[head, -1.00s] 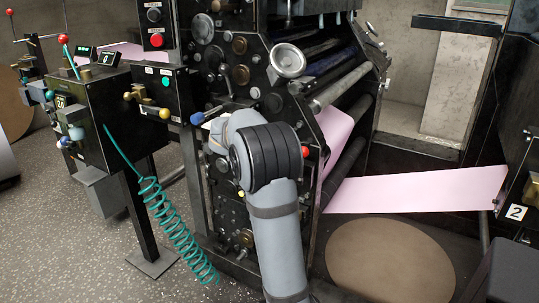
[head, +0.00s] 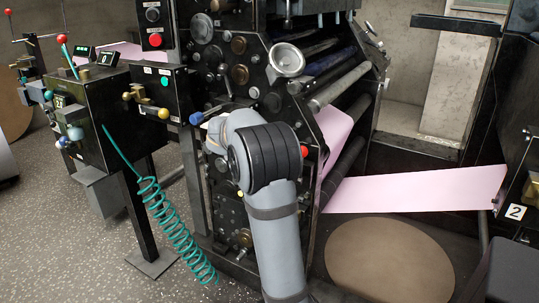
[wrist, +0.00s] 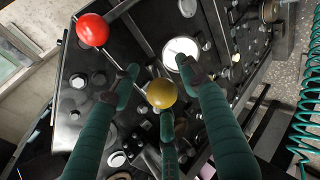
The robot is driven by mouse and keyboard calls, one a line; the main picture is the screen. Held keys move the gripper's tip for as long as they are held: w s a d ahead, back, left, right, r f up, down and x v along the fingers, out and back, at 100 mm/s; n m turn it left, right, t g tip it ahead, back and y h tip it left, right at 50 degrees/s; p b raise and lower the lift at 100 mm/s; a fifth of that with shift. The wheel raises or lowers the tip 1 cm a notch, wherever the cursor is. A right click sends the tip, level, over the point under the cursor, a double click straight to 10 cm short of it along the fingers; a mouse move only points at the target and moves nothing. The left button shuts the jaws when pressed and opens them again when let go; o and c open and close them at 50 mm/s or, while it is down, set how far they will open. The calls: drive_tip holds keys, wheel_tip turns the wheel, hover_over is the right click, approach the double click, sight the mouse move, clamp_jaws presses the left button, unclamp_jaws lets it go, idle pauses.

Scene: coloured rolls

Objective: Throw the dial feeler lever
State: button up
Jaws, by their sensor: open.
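In the wrist view, a yellow ball knob (wrist: 162,95) sits between the green fingers of my gripper (wrist: 160,80). The fingers are spread apart around it, and I cannot tell whether any touches it. A round white-faced dial (wrist: 181,53) is just beyond the knob, near the right fingertip. A red ball (wrist: 93,30) on a thin rod is at upper left, outside the fingers. I cannot tell for certain which knob belongs to the dial feeler lever. In the head view, my arm hides the gripper and the dial, and a red ball (head: 305,152) shows right of my wrist.
The black press (head: 225,225) with rollers and pink web (head: 420,195) surrounds my arm. A control box (head: 110,110) with levers and a coiled teal hose (head: 170,220) stands left. A blue-tipped lever (head: 196,118) is close to my wrist. Open floor (head: 60,240) lies at lower left.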

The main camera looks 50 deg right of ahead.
drive_tip(key=v, duration=1.1)
drive_tip(key=shift+r, duration=0.15)
drive_tip(key=x, duration=1.2)
drive_tip(key=shift+a+r+p, duration=0.1)
drive_tip(key=shift+p, duration=0.2)
drive_tip(key=shift+a, duration=0.15)
